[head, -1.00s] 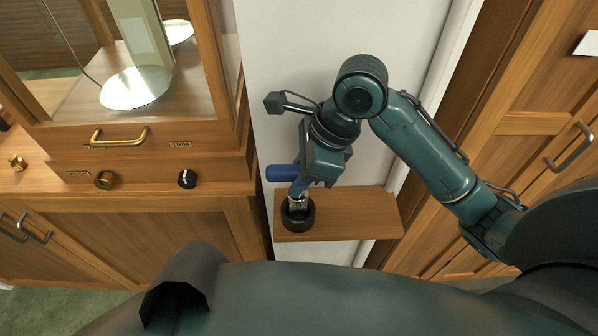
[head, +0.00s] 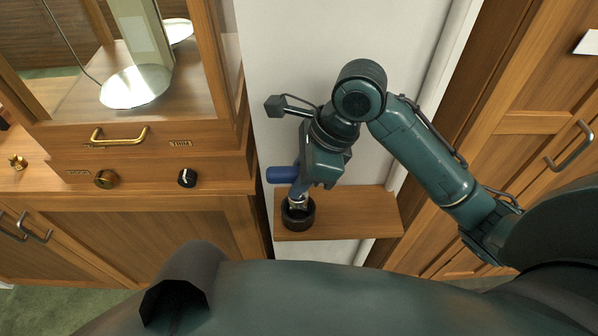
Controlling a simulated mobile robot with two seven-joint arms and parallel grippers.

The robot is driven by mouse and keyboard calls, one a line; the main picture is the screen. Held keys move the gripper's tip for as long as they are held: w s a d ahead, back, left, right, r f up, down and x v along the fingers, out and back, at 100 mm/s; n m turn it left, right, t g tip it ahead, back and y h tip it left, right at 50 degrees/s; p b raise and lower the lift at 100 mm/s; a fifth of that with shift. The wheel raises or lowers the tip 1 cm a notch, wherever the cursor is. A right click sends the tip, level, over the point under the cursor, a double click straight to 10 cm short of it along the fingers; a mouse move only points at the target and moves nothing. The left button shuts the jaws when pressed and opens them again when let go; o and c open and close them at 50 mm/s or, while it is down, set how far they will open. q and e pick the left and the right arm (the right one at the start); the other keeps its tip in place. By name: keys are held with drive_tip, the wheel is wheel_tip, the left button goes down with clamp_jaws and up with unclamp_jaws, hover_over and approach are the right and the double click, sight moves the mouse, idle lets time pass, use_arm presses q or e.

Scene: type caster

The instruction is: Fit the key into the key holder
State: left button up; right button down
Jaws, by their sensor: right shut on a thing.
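The key has a blue cross handle (head: 281,174) and a silver lower end (head: 298,203). My right gripper (head: 303,184) is shut on the key from above, and its jaws are partly hidden behind the wrist. The key holder appears to be the round black cup (head: 299,222) on the small wooden shelf. The key's silver end points down at the cup's opening. It overlaps the opening in this view, and I cannot tell how deep it sits. My left gripper is not in view.
The small wooden shelf (head: 362,213) is bare to the right of the cup. A wooden cabinet with a brass handle (head: 119,136) and knobs stands close on the left. Wooden doors with a metal handle (head: 569,147) are on the right. A white wall (head: 285,55) is behind.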

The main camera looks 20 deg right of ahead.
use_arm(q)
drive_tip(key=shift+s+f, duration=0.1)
use_arm(e)
drive_tip(key=shift+f, duration=1.9)
drive_tip(key=c, duration=1.1)
unclamp_jaws()
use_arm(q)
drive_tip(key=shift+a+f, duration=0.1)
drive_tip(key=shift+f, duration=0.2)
use_arm(e)
drive_tip(key=v, duration=1.3)
drive_tip(key=shift+s, duration=0.1)
